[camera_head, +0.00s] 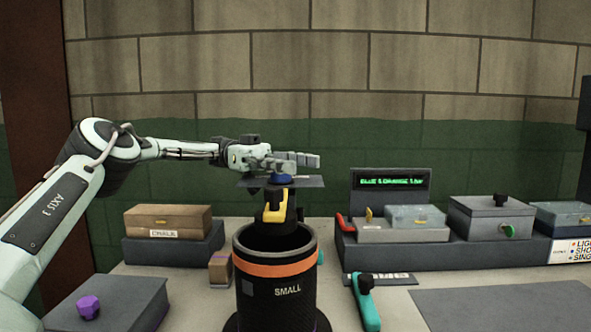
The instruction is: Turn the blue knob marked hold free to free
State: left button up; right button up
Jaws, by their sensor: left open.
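The blue knob (282,178) sits on a dark flat plate (310,183) at the top of the column in the middle of the view. My left gripper (300,160) comes in from the left and lies level right above the knob, its fingers pointing right. The fingers are open and cover the top of the knob; whether they touch it I cannot tell. The "hold free" marking cannot be read from here. My right gripper is not in view.
A yellow handle (275,207) stands below the plate, over a black cylinder with an orange band (275,270) marked SMALL. A teal-handled tool (366,305) lies on the table to its right. Grey boxes (490,218) and a display (391,181) stand back right. A cardboard CHALK box (167,220) stands left.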

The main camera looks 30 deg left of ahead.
pick_arm(q)
notch_tip(320, 180, up, 9)
dwell(0.3)
dwell(0.5)
